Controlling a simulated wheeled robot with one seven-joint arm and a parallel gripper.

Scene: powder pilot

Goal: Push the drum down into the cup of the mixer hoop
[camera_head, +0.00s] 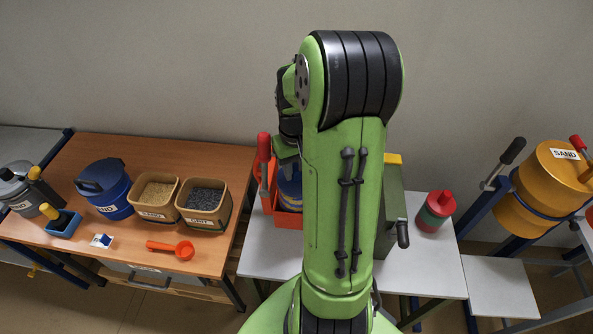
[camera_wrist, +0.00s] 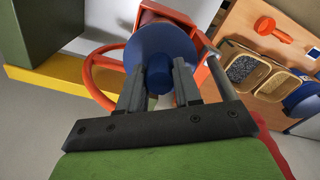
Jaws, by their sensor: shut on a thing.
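A blue drum (camera_wrist: 160,50) with a round lid and a blue knob (camera_wrist: 160,78) fills the middle of the wrist view. My gripper (camera_wrist: 158,82) has its two fingers on either side of the knob and is shut on it. A red-orange hoop (camera_wrist: 90,75) shows behind and left of the drum. Orange parts (camera_wrist: 180,14) stand behind the drum at the top. In the head view a sliver of the blue drum (camera_head: 290,188) shows beside the orange mixer frame (camera_head: 288,218), left of my arm. My arm hides most of both, and how deep the drum sits cannot be told.
A green box (camera_head: 394,205) stands right of my arm, with a red-and-green jar (camera_head: 436,210) beyond. A yellow SAND drum (camera_head: 540,190) hangs in a blue stand at right. Bins (camera_head: 203,202), a blue bucket (camera_head: 103,188) and an orange scoop (camera_head: 175,248) are on the wooden table.

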